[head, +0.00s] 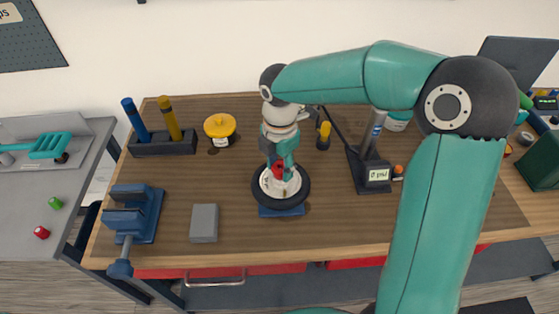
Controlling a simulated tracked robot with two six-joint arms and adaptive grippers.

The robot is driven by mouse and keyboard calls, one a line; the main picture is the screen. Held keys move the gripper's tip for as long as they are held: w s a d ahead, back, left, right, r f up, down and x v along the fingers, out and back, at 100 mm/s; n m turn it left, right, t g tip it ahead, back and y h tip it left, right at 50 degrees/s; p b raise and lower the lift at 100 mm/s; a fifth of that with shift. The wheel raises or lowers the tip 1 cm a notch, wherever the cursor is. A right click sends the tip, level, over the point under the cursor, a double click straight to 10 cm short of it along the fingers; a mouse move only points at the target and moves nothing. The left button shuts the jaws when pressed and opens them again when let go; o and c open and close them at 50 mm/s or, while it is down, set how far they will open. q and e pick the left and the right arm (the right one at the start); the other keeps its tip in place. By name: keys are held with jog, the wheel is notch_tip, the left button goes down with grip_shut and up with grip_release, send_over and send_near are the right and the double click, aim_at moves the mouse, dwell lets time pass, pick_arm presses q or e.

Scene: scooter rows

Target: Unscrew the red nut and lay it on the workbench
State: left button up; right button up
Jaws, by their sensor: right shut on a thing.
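A small wheel with a black tyre (259,198) and a white hub lies flat on a blue stand (282,211) in the middle of the workbench (340,225). My right gripper (279,167) points down over the hub and is shut on the red nut (278,170). The fingers partly cover the nut and the hub centre. I cannot tell whether the nut still touches the stud. My left gripper is not in view.
A blue vise (132,213) and a grey block (204,223) stand left of the wheel. A device with a display (376,175) stands right. The bench front between the block and wheel is clear.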

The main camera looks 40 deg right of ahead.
aim_at(280, 169)
jog(key=shift+w+d+n, duration=0.15)
jog(key=shift+n, duration=0.95)
jog(key=o, duration=1.2)
jog(key=shift+w, duration=0.1)
notch_tip(280, 169, up, 12)
jog(key=shift+f, duration=0.1)
